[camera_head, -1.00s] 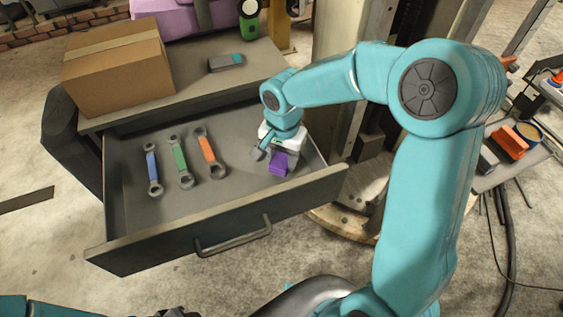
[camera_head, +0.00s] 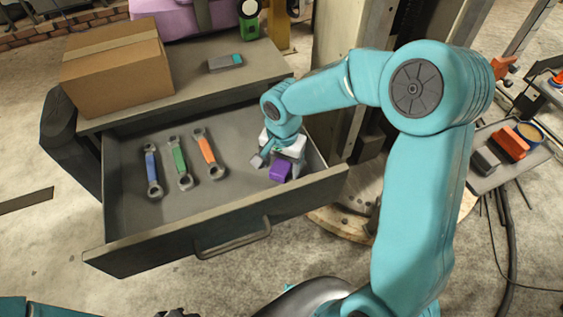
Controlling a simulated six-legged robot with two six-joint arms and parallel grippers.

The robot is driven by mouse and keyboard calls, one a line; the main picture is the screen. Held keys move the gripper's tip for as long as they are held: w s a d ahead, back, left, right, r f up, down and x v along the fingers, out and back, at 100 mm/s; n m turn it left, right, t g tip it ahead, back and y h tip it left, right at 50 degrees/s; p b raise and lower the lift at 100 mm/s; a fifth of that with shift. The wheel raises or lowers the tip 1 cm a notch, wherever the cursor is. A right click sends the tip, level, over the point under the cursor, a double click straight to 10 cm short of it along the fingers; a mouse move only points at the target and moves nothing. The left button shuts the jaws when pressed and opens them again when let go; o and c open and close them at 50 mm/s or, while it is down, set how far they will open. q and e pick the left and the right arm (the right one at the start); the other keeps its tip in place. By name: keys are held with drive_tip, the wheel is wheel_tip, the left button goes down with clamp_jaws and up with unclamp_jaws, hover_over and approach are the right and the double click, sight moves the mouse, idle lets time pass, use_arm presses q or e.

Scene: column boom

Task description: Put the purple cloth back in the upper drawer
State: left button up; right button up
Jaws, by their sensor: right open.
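The purple cloth (camera_head: 281,171) is a small folded block at the right end of the open upper drawer (camera_head: 125,228). My right gripper (camera_head: 272,165) is inside the drawer, right at the cloth, with its jaws open. One finger shows to the left of the cloth; the other is hard to make out. Whether the cloth rests fully on the drawer floor is hard to tell. Of my left arm only a teal part shows at the lower left corner; its gripper is not clearly in view.
Blue (camera_head: 152,171), green (camera_head: 180,162) and orange (camera_head: 208,152) wrenches lie in the drawer's left half. A cardboard box (camera_head: 117,72) and a small grey block (camera_head: 225,62) stand on the cabinet top. A side tray with an orange-topped item (camera_head: 508,143) is at right.

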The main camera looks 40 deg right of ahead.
sight(283, 166)
wheel_tip(283, 166, up, 12)
drive_tip(key=shift+s+p, duration=0.15)
drive_tip(key=shift+p, duration=0.3)
drive_tip(key=shift+d, duration=0.1)
